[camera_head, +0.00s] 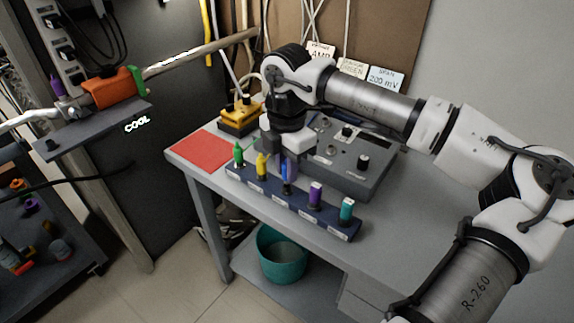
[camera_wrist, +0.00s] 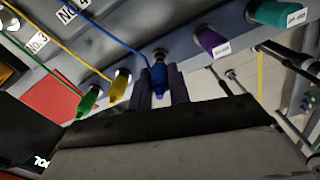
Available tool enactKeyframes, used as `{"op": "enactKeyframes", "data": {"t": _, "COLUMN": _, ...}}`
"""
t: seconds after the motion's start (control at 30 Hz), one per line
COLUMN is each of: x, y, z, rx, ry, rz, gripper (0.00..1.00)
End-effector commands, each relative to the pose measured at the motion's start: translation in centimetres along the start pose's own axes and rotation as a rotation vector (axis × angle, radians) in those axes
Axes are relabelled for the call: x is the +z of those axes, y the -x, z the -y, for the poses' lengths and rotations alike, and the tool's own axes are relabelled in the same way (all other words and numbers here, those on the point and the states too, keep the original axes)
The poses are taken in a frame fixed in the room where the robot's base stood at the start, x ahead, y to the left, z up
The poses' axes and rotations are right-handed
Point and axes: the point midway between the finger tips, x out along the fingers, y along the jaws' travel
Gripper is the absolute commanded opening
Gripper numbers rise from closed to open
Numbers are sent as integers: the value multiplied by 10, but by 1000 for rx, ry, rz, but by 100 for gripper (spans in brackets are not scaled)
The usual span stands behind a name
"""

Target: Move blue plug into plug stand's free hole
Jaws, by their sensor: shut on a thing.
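The blue plug (camera_head: 286,186) is held between the fingers of my gripper (camera_head: 284,160), above the middle of the dark plug stand (camera_head: 330,226). In the wrist view the blue plug (camera_wrist: 158,80) sits between both fingers, and its end is at a round metal fitting in line with the other plugs. I cannot tell whether it is seated there. In the stand, the green plug (camera_head: 238,154) and yellow plug (camera_head: 262,165) are to the left, and the purple plug (camera_head: 315,195) and teal plug (camera_head: 347,210) to the right. The middle hole is hidden by the plug and gripper.
A grey control box (camera_head: 345,165) with knobs stands right behind the stand. A red mat (camera_head: 202,150) lies at the table's left, with a yellow device (camera_head: 239,118) behind it. A teal bin (camera_head: 282,257) stands below. The table's right side is clear.

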Motion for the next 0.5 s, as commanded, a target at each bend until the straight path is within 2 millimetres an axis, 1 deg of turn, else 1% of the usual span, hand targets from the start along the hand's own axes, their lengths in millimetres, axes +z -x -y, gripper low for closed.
{"op": "enactKeyframes", "data": {"t": 0.5, "x": 0, "y": -14, "z": 0, "rx": -1, "ry": -1, "rz": 0, "gripper": 0}}
